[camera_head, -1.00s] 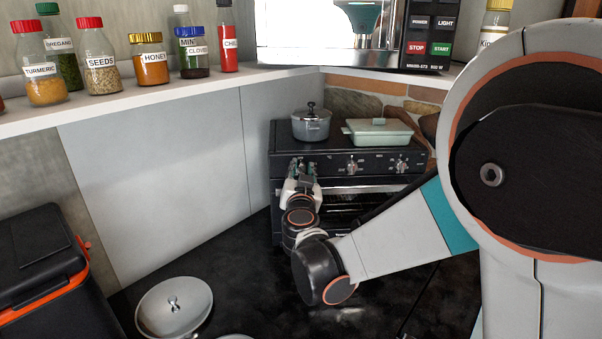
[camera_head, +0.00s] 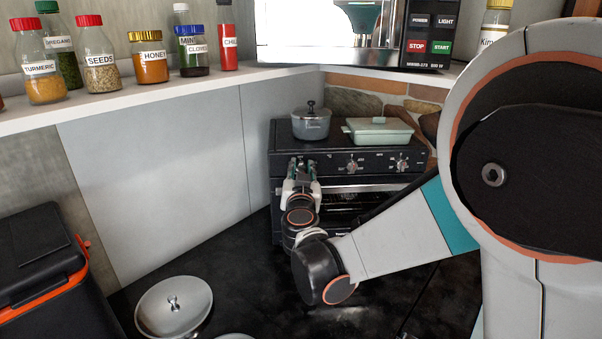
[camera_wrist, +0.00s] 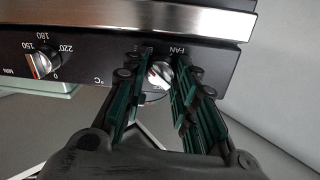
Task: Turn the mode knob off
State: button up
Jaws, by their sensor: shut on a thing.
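The mode knob (camera_wrist: 160,74) shows in the wrist view as a light-coloured knob with a "FAN" mark beside it, on the oven's black control panel. My gripper (camera_wrist: 163,80) has its dark green-padded fingers on either side of this knob and is shut on it. In the head view, my gripper (camera_head: 302,168) is at the left end of the panel of the small oven (camera_head: 330,160) and hides the knob there. The knob's exact pointer setting is hard to read.
A temperature knob (camera_wrist: 42,62) sits beside the held one. A grey pot (camera_head: 311,125) and a green lidded dish (camera_head: 379,132) stand on the oven. A grey wall panel (camera_head: 160,170) is left of the oven. A shelf (camera_head: 120,112) holds several jars.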

jog(key=n+b, duration=0.1)
jog(key=n, duration=0.9)
jog(key=n+b, duration=0.1)
jog(key=n, duration=0.3)
jog(key=shift+f+t+y, duration=0.1)
jog(key=shift+t+y, duration=0.2)
jog(key=shift+y, duration=0.1)
jog(key=n, duration=0.6)
jog(key=shift+n+y, duration=0.4)
jog(key=n, duration=0.6)
jog(key=shift+f+n+y, duration=0.1)
jog(key=shift+n+y, duration=0.2)
jog(key=shift+n, duration=0.1)
jog(key=shift+s, duration=0.1)
dwell(0.5)
jog(key=o, duration=1.1)
jog(key=shift+c, duration=0.2)
